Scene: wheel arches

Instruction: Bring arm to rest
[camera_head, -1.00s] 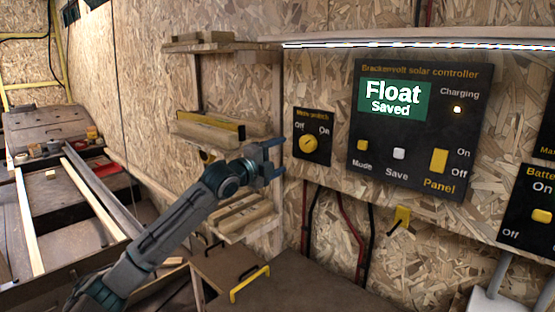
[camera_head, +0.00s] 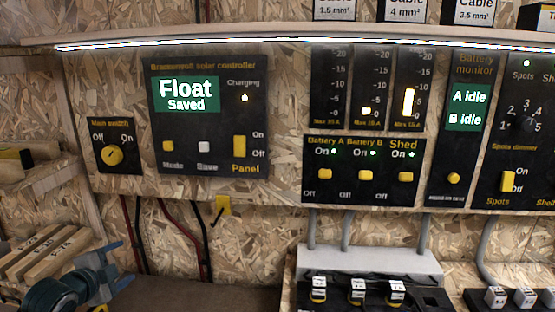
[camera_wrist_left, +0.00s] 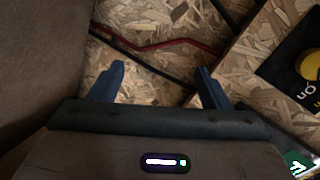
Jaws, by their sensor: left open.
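My left gripper (camera_head: 118,263) is at the lower left of the head view, below the main switch panel (camera_head: 115,146) and apart from it. Its blue fingers are open and empty. In the left wrist view the two fingers (camera_wrist_left: 158,82) stand apart, with chipboard wall and dark and red cables behind them. A corner of a black panel with a yellow knob (camera_wrist_left: 308,66) shows at the right of that view. My right arm is not in view.
The solar controller (camera_head: 212,115) reads "Float Saved". Battery switches (camera_head: 365,172), gauges and a battery monitor (camera_head: 462,120) are to the right. Wooden blocks (camera_head: 40,250) lie beside my gripper at left. A grey box (camera_head: 370,259) with sockets stands at lower right. Cables hang on the wall.

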